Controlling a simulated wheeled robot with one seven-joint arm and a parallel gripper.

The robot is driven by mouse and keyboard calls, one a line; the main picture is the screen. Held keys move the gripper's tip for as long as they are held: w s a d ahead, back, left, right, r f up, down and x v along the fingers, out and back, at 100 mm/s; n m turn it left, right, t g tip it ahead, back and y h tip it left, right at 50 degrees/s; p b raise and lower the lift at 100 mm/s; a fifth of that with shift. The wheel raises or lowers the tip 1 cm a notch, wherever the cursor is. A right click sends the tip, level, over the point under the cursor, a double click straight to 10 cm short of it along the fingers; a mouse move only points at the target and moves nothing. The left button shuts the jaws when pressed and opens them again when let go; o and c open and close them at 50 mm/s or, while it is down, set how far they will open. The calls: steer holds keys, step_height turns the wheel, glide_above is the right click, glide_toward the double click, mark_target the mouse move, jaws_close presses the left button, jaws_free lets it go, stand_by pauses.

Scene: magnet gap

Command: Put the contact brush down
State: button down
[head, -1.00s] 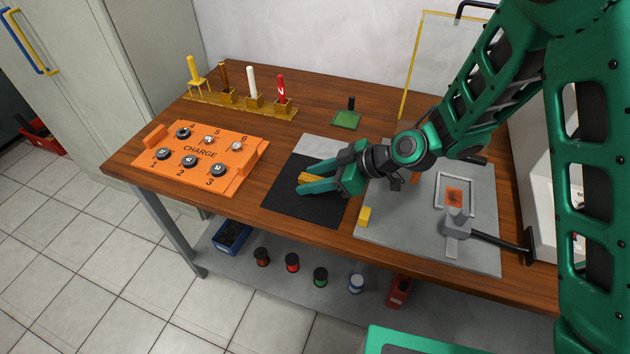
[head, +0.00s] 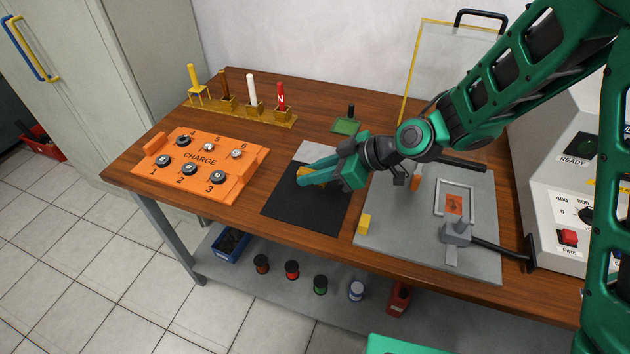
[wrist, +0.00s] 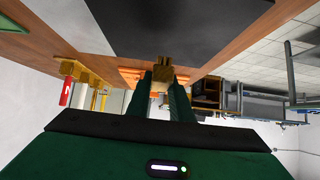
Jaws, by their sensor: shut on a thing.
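My gripper (head: 305,178) is over the black mat (head: 300,212), its fingers pointing left and slightly down. It is shut on a small yellow-brown piece, the contact brush (head: 318,184), which is mostly hidden by the fingers in the head view. In the wrist view the brush (wrist: 163,72) sits between the two green fingertips, with the dark mat (wrist: 180,25) beyond it. I cannot tell whether the brush touches the mat.
An orange CHARGE board (head: 215,184) lies left of the mat. A rack (head: 240,111) with upright coloured handles stands behind. The mat's front is clear.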

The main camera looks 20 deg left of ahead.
steer(key=s+a+r, duration=0.5)
steer(key=s+r, duration=0.1)
steer(key=s, duration=0.4)
steer(key=shift+r, duration=0.3)
steer(key=shift+a+r, duration=0.1)
steer(key=shift+a, duration=0.1)
glide_above(312, 195)
step_height(312, 195, down, 7)
steer(key=shift+a+r, duration=0.1)
steer(key=shift+f, duration=2.1)
steer(key=c, duration=1.6)
jaws_free()
steer(key=shift+f, duration=0.1)
